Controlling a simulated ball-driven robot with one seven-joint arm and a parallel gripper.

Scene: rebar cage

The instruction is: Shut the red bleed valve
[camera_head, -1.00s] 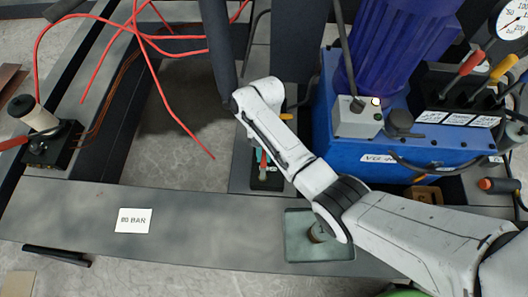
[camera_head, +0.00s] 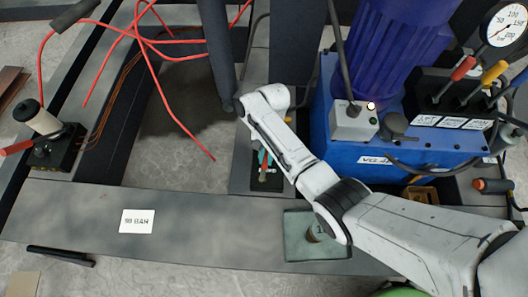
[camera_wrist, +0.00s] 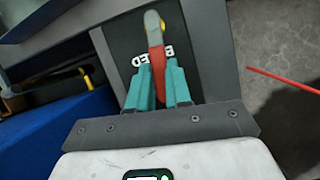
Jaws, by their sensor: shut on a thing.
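The red bleed valve lever (camera_wrist: 155,35) stands over a black block (camera_wrist: 122,45) lettered "BLEED" in the wrist view. Its tip is pale orange-grey. My gripper (camera_wrist: 160,85) has teal fingers, one on each side of the red lever, and is closed on it. The letters between are partly covered by the lever and fingers. In the head view the red lever (camera_head: 264,165) shows small beside my forearm, above the black block (camera_head: 267,184). My wrist hides much of the valve there.
The blue power unit (camera_head: 375,160) stands close on the right, with levers and a gauge (camera_head: 508,24). A dark post (camera_head: 218,50) rises just left of my arm. A grey tray (camera_head: 300,240) sits on the front beam. Red hoses (camera_head: 178,118) lie at upper left.

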